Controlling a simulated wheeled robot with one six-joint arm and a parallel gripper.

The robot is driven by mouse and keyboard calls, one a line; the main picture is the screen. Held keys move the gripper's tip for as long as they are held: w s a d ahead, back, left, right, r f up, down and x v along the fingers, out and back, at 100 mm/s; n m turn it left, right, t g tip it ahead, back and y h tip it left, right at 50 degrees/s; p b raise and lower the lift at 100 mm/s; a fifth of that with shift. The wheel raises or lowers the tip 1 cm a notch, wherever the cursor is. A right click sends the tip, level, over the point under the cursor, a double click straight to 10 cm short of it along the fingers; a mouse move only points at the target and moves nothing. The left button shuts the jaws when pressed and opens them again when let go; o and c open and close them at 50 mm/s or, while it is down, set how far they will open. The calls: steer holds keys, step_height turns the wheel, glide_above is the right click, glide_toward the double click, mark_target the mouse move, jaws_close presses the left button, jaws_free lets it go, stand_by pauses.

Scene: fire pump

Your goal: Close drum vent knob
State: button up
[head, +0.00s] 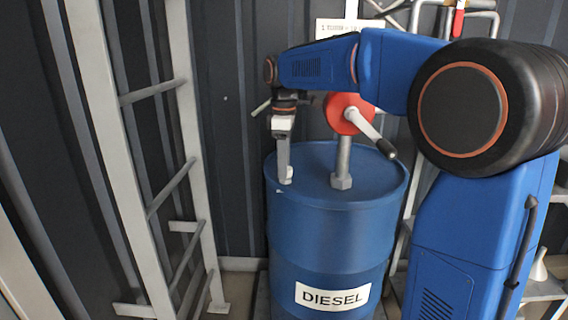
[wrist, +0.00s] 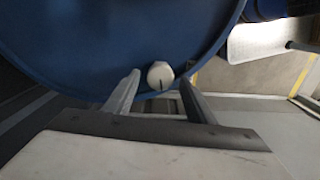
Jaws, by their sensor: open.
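The blue drum (head: 330,235) with a DIESEL label stands upright in the middle of the head view. Its top also fills the upper part of the wrist view (wrist: 90,50). The small white vent knob (wrist: 160,75) sits near the drum's rim, with a dark line on its face. In the head view the knob is small and partly hidden at my gripper's tip. My gripper (head: 285,178) points down at the left part of the drum top. In the wrist view its two fingers (wrist: 157,92) are apart, one on each side of the knob, with gaps showing.
A red hand pump wheel (head: 348,113) with a crank handle (head: 378,138) stands on a grey pipe (head: 342,165) from the drum top, right of my gripper. A grey ladder-like frame (head: 150,150) stands at the left. A dark corrugated wall is behind.

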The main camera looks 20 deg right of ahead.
steer(key=c, duration=1)
steer(key=shift+c, duration=0.2)
steer(key=m, duration=0.4)
steer(key=shift+m, duration=0.4)
steer(key=m, duration=0.5)
steer(key=shift+w+d, duration=0.1)
steer(key=shift+d, duration=0.05)
steer(key=m, duration=0.5)
steer(key=shift+d+m, duration=0.1)
steer(key=shift+m, duration=0.3)
steer(key=m, duration=0.4)
steer(key=shift+m, duration=0.3)
